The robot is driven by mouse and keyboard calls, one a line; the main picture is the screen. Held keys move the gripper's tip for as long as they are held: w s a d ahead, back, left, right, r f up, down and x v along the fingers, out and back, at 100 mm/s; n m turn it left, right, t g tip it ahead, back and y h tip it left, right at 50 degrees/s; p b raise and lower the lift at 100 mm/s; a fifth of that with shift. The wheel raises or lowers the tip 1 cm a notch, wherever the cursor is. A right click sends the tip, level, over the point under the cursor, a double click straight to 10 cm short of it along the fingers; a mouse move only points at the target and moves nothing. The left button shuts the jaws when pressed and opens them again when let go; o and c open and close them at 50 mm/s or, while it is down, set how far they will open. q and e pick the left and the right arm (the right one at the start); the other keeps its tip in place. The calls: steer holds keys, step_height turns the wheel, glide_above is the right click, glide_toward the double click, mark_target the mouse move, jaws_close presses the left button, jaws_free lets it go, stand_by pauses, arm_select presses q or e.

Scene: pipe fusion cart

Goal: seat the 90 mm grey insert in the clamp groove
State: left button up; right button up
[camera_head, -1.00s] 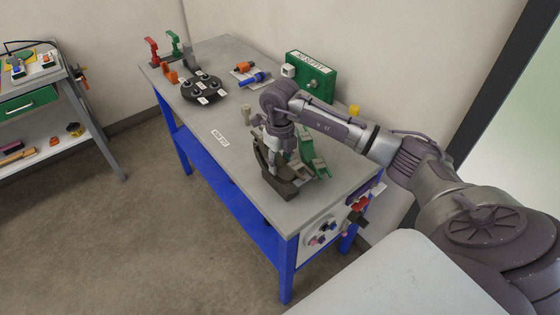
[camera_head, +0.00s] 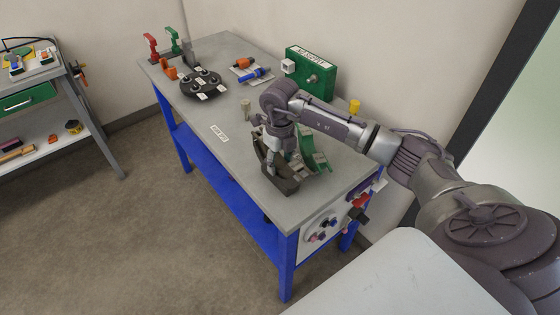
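The dark clamp (camera_head: 286,184) sits near the front right of the grey-topped bench, with a green curved part (camera_head: 316,158) at its right. My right gripper (camera_head: 270,168) points down at the clamp from above and covers part of its groove. The fingers are small and dark against the clamp, so I cannot tell whether they are open or shut. I cannot make out the 90 mm grey insert; it may be hidden by the gripper or the clamp. My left gripper is not in view.
A black round holder (camera_head: 204,94), orange and blue tools (camera_head: 254,74), a green box (camera_head: 312,72) and red and green stands (camera_head: 172,40) are on the bench (camera_head: 205,120). The bench's front left is clear.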

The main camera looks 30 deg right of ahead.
steer(key=shift+o, duration=0.8)
steer(key=shift+w+f, duration=0.1)
steer(key=shift+f, duration=0.05)
step_height(320, 180, up, 12)
